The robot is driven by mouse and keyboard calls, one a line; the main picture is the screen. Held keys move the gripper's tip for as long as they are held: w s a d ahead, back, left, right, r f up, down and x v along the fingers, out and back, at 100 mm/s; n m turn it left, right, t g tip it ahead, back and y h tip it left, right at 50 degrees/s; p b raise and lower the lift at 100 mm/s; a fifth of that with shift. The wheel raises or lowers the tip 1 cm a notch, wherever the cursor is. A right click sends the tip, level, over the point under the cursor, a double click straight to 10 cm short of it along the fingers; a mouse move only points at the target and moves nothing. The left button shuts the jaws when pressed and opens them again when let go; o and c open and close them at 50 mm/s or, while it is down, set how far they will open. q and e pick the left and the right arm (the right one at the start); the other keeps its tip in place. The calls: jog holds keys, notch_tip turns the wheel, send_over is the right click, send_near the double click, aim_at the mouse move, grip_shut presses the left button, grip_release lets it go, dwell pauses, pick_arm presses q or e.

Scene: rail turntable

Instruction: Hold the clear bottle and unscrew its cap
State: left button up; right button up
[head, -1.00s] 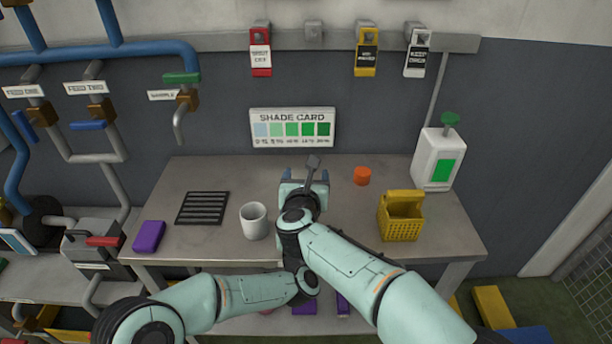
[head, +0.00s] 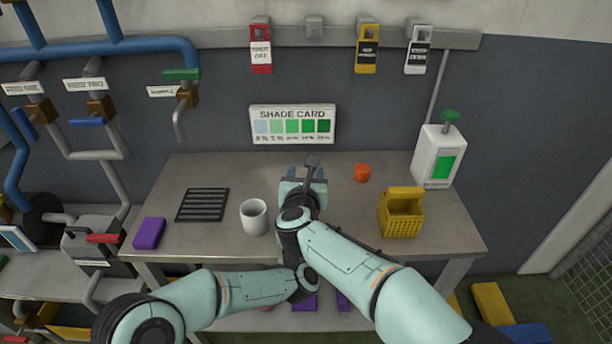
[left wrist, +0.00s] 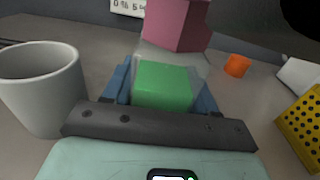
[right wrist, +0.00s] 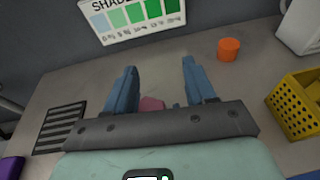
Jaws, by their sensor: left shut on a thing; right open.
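The clear bottle with green contents (left wrist: 163,88) stands between the blue fingers of my left gripper (left wrist: 162,80), which is shut on it. A dark pink cap (left wrist: 176,24) sits on top of the bottle. In the right wrist view the cap (right wrist: 152,103) shows low between the fingers of my right gripper (right wrist: 160,76), which is open and empty. In the head view my right gripper (head: 306,173) is over the middle of the table and hides the bottle, the cap and my left gripper. I cannot tell how far the cap is from the right fingers.
A white mug (head: 254,218) stands close left of the grippers. An orange cylinder (head: 362,173), a yellow basket (head: 401,216) and a white dispenser (head: 438,158) are to the right. A black rack (head: 202,205) and a purple block (head: 149,233) lie left. The shade card (head: 292,125) is behind.

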jog(key=o, duration=0.4)
jog(key=shift+n+g+y, duration=0.3)
jog(key=shift+n+y, duration=0.1)
jog(key=a+f, duration=0.1)
jog(key=s+a+f, duration=0.1)
jog(key=a, duration=0.1)
jog(key=shift+f, duration=0.35)
jog(key=shift+r, duration=0.1)
jog(key=shift+w+r, duration=0.15)
jog(key=shift+r, duration=2.6)
jog(key=shift+d+r, duration=0.15)
jog(key=shift+r, duration=0.25)
jog(key=shift+d, duration=0.15)
